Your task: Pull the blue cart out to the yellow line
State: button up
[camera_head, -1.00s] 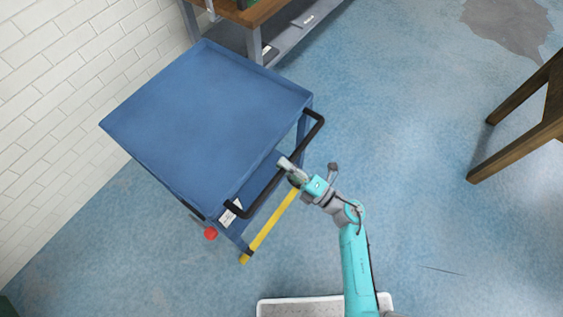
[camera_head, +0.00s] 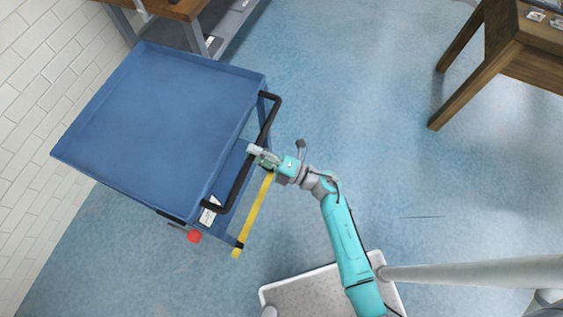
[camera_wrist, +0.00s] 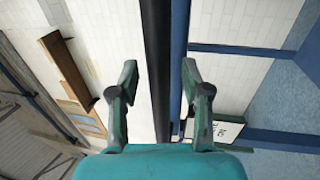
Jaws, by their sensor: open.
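The blue cart (camera_head: 160,115) stands against the white wall side, with its black handle bar (camera_head: 232,188) facing right. The yellow line (camera_head: 257,212) lies on the floor just right of the cart's near end, below and beyond the handle. My gripper (camera_head: 254,151) is at the middle of the handle, reaching in from the right. In the wrist view my open gripper (camera_wrist: 160,75) has the black bar (camera_wrist: 156,70) running between its two fingers. The fingers do not look closed on it. The part of the yellow line behind my gripper is hidden.
A wooden workbench (camera_head: 180,8) with a grey lower shelf stands close behind the cart. A wooden table (camera_head: 500,55) is at upper right. A red round part (camera_head: 194,236) sticks out at the cart's near corner. Blue floor right of the line is open.

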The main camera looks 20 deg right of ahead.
jog(key=v, duration=1.1)
jog(key=shift+s+d, duration=0.2)
jog(key=s+d+r+m+h, duration=0.2)
jog(key=s+r+m+h, duration=0.2)
jog(key=s+m, duration=0.5)
jog(key=s+d+r+m+t+h, duration=0.1)
jog(key=s+d+r+m+h, duration=0.1)
jog(key=s+r+m+h, duration=0.2)
jog(key=s+d+r+m+t+h, duration=0.1)
jog(key=s+r+m+h, duration=0.4)
jog(key=s+m, duration=0.8)
jog(key=d+m+h, duration=0.1)
jog(key=m+h, duration=0.1)
jog(key=h, duration=0.1)
jog(key=shift+s+d, duration=0.25)
jog(key=shift+s, duration=0.1)
